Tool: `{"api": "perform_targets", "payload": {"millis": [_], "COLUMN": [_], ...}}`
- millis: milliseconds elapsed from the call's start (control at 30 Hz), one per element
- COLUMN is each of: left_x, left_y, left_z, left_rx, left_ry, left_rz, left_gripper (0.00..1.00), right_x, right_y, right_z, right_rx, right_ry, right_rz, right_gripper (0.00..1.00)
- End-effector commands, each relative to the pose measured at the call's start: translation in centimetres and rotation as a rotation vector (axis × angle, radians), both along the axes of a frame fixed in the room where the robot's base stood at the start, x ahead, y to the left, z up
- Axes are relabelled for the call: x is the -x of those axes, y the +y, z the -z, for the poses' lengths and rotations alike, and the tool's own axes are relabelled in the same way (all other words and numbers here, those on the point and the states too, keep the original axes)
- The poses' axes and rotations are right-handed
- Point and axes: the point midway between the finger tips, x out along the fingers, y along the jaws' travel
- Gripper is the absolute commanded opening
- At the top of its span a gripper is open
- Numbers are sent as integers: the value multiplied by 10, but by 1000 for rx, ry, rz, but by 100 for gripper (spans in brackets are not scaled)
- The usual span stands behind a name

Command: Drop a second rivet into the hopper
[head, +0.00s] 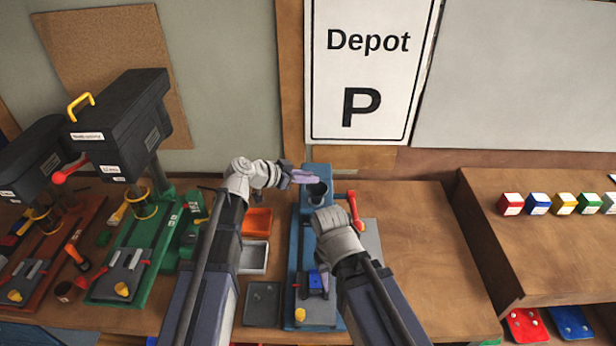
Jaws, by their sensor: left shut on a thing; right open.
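The hopper (318,191) is a dark round cup on top of the blue machine (295,250) in the middle of the head view. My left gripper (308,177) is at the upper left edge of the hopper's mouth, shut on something. The thing in its fingers is too small or hidden to make out, so I cannot tell if it is a rivet. My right gripper (321,262) is open, below the hopper and over the machine's lower part. Its wrist hides part of the blue machine.
An orange bin (257,221), a white tray (264,258) and a dark grey tray (262,304) stand left of the machine. A red lever (354,208) stands at its right. Green (128,240) and red-brown machines are further left.

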Motion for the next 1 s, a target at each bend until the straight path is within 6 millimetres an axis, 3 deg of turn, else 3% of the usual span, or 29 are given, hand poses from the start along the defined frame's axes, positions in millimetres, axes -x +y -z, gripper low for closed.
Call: {"api": "perform_targets", "payload": {"millis": [33, 200, 567, 600, 867, 1000], "left_x": [0, 0, 0, 0, 0, 0], "left_y": [0, 0, 0, 0, 0, 0], "left_z": [13, 29, 32, 32, 32, 32], "left_rx": [0, 0, 0, 0, 0, 0], "left_ry": [0, 0, 0, 0, 0, 0], "left_rz": [0, 0, 0, 0, 0, 0], "left_gripper": [0, 0, 0, 22, 51, 54], "right_x": [0, 0, 0, 0, 0, 0], "right_y": [0, 0, 0, 0, 0, 0], "right_z": [13, 29, 32, 32, 32, 32], "right_rx": [0, 0, -1, -1, 0, 0], "right_ry": [0, -1, -2, -2, -1, -1], "right_rz": [1, 2, 3, 3, 3, 3], "right_gripper": [50, 50, 50, 50, 50, 50]}}
